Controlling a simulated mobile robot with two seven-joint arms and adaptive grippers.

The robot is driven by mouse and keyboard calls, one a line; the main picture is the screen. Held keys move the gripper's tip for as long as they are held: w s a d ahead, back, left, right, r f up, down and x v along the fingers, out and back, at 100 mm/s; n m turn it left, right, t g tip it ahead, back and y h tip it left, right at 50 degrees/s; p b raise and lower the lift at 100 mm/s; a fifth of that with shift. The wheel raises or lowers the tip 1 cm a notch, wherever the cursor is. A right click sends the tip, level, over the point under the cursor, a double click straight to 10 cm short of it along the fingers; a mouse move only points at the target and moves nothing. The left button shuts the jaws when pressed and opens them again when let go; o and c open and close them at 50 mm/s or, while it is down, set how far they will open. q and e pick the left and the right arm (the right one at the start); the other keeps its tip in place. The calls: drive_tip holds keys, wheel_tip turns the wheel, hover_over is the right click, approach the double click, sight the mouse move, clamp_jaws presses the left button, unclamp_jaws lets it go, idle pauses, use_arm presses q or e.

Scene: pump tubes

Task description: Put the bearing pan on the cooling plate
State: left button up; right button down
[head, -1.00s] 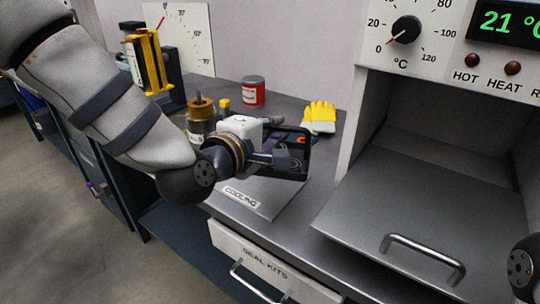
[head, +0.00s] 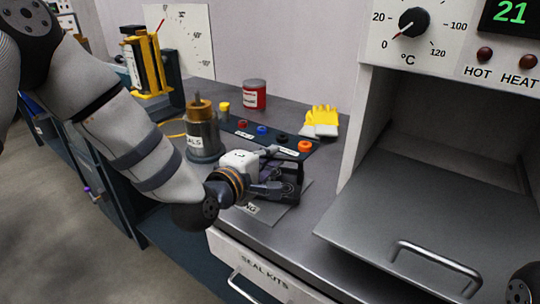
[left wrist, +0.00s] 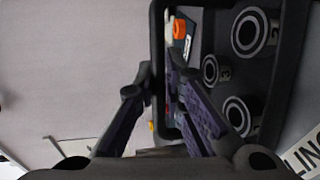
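My left gripper (head: 288,191) is over the cooling plate (head: 281,217), a flat grey plate whose label is partly covered by my wrist. It is shut on the edge of the bearing pan (head: 299,178), a dark tray mostly hidden behind the gripper. In the left wrist view the gripper (left wrist: 162,75) has its fingers on either side of the pan's black rim. That view shows several numbered ring bearings inside the pan (left wrist: 283,95), with the plate's label (left wrist: 304,152) beside it. I cannot tell whether the pan touches the plate. My right gripper is not visible.
A metal SEALS canister (head: 203,135) stands close behind the plate. A dark mat (head: 272,141) with coloured rings, a red can (head: 254,95) and yellow gloves (head: 321,121) lie farther back. The oven's lowered door (head: 400,215) is to the right.

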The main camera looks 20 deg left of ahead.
use_arm(q)
drive_tip(key=shift+o, duration=1.4)
drive_tip(key=shift+r, duration=0.1)
